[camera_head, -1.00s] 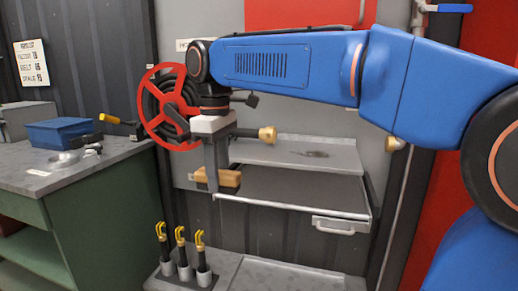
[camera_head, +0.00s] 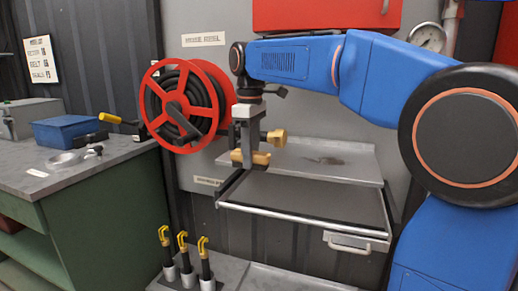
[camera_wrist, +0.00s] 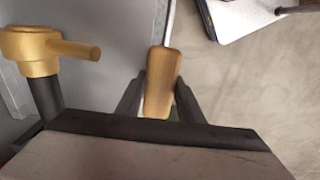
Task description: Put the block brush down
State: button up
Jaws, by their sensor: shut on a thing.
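The block brush (camera_head: 262,158) has a pale wooden body with a dark strip beside it. My gripper (camera_head: 247,160) is shut on it and holds it up in front of the left end of the grey wall shelf (camera_head: 330,172). In the wrist view the brush's wooden end (camera_wrist: 162,78) shows between the two dark fingers of my gripper (camera_wrist: 160,98). Its bristles cannot be made out there. I cannot tell how far it is from the shelf.
A pull-out tray (camera_head: 310,202) is below the shelf. A brass fitting (camera_head: 276,138) is close beside my gripper, also large at the left of the wrist view (camera_wrist: 30,52). The red hose reel (camera_head: 185,105) is left. A notepad (camera_wrist: 240,15) shows in the wrist view.

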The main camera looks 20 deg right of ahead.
jog(key=w+d, duration=0.2)
jog(key=w, duration=0.1)
jog(key=w+d, duration=0.2)
jog(key=shift+w, duration=0.2)
jog(key=shift+f, duration=0.15)
jog(key=o, duration=1.2)
notch_tip(320, 180, up, 12)
jog(key=shift+s, duration=0.1)
